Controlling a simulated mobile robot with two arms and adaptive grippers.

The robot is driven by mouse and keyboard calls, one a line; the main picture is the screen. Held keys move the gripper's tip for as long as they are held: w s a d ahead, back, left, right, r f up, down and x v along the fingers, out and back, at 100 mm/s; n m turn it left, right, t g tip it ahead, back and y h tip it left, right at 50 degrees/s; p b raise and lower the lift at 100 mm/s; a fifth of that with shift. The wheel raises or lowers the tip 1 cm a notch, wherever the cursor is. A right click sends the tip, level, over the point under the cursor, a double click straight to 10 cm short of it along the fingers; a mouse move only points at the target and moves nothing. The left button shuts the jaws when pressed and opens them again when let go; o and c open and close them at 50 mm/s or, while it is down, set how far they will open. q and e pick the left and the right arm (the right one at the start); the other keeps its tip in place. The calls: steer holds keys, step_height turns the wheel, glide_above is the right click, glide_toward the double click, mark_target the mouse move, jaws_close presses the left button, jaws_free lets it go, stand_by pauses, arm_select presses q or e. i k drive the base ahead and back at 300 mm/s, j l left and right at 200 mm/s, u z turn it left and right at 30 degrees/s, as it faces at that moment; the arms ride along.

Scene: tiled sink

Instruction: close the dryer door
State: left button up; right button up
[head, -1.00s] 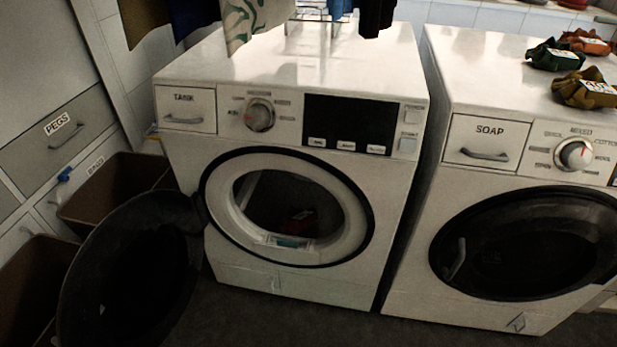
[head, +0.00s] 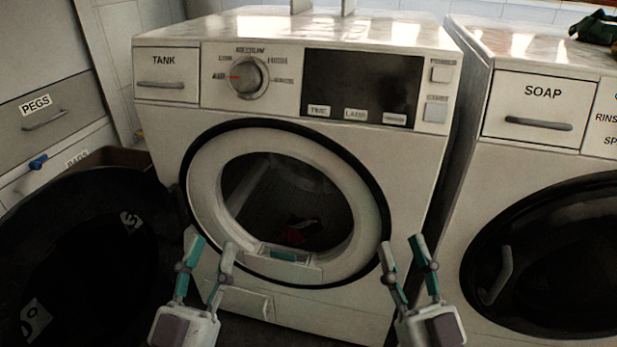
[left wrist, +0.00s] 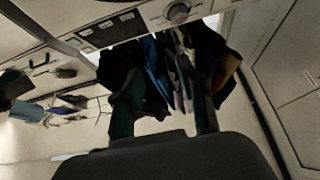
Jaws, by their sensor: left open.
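The dryer (head: 165,117) with the TANK drawer stands in the middle of the head view. Its round dark door (head: 85,255) is swung wide open to the left, and its drum opening (head: 290,205) is uncovered. A dark red item lies inside the drum. My left gripper (head: 211,243) is open and empty in front of the dryer's lower left, to the right of the open door. My right gripper (head: 401,243) is open and empty in front of the dryer's lower right. The left wrist view shows hanging clothes (left wrist: 160,75) and no clear part of the door.
A washer (head: 480,170) with a SOAP drawer and a closed round door stands on the right, past a narrow gap. A cabinet with a PEGS drawer (head: 45,112) and a brown bin (head: 105,158) are at the left, close behind the open door.

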mark_target(99, 249)
steer(key=k+j+u, duration=0.1)
steer(key=j+u, duration=0.15)
steer(key=k+j+u, duration=0.1)
steer(key=j+u, duration=0.15)
steer(key=j, duration=0.2)
steer(key=j+u, duration=0.25)
steer(key=k+j, duration=0.05)
steer(key=j, duration=0.05)
